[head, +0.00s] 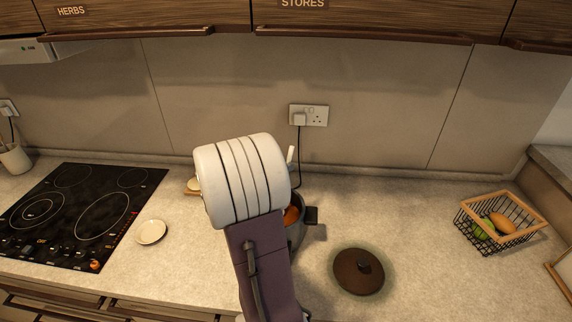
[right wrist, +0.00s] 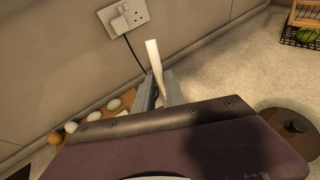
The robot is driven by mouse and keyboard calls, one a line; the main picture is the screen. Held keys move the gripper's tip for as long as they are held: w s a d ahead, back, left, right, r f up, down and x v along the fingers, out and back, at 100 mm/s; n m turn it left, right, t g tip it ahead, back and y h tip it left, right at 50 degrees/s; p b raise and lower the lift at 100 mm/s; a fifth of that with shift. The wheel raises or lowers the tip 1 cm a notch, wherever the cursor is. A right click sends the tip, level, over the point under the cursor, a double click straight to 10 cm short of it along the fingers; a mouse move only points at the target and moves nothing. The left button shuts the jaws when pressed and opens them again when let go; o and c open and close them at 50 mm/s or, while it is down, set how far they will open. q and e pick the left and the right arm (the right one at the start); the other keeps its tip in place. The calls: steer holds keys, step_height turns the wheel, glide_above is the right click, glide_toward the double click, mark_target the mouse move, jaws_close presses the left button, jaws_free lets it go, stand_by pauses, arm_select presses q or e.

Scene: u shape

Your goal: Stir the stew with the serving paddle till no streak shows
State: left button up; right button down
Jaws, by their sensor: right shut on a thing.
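The dark pot (head: 297,236) stands on the worktop, largely hidden behind my right arm. A patch of orange stew (head: 291,215) shows inside it; I cannot tell whether it has streaks. The pale serving paddle (head: 290,154) sticks up behind my arm above the pot. In the right wrist view my right gripper (right wrist: 162,88) is shut on the paddle (right wrist: 153,57), whose handle points up. The paddle's lower end is hidden, so I cannot see whether it is in the stew. My left gripper is not in view.
A brown lid (head: 359,271) lies right of the pot. A wire basket (head: 484,238) of produce stands at the far right. A small plate (head: 151,232) lies beside the black hob (head: 75,215). Eggs (right wrist: 113,105) sit left of the gripper. A socket (head: 309,115) with a cable is behind.

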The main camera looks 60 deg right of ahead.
steer(key=shift+w+a+f+b, duration=0.1)
steer(key=shift+a+f+b, duration=0.15)
steer(key=shift+f+b, duration=0.3)
steer(key=shift+s+a+f+b, duration=0.1)
steer(key=shift+a+f+b, duration=0.25)
steer(key=shift+f, duration=0.3)
steer(key=shift+w+a+f+b, duration=0.1)
steer(key=shift+a+f+b, duration=0.05)
steer(key=shift+f+b, duration=0.4)
